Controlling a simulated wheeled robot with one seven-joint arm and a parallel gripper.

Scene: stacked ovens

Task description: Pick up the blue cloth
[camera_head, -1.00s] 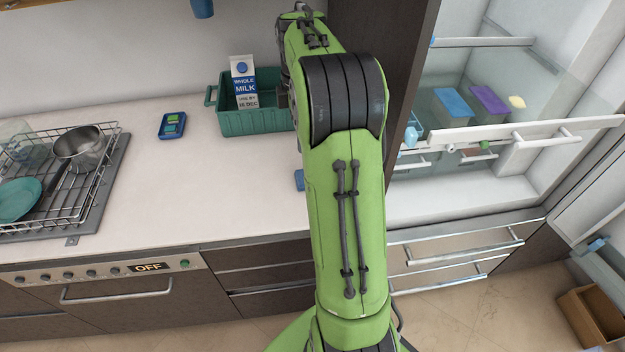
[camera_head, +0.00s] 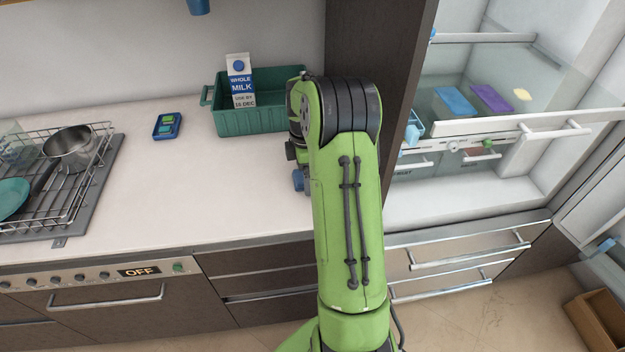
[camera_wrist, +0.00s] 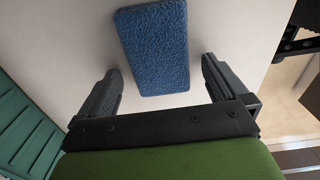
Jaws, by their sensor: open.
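The blue cloth (camera_wrist: 153,45) is a textured rectangular block lying on the pale counter in the wrist view. In the head view, a blue patch (camera_head: 298,180) that looks like it shows at the left edge of my arm, with the rest hidden. My gripper (camera_wrist: 163,72) is open and empty. Its two fingers point toward the cloth, one on either side of its near end, with a gap to each. The wrist view does not clearly show the height left between the fingers and the counter. In the head view my arm hides the fingers.
A green crate (camera_head: 232,121) holding a milk carton (camera_head: 239,82) stands behind the cloth, beside the dark cabinet side. A small blue tray (camera_head: 167,126) and a dish rack (camera_head: 95,190) are further left. The counter between them is clear. An open fridge (camera_head: 560,60) stands right.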

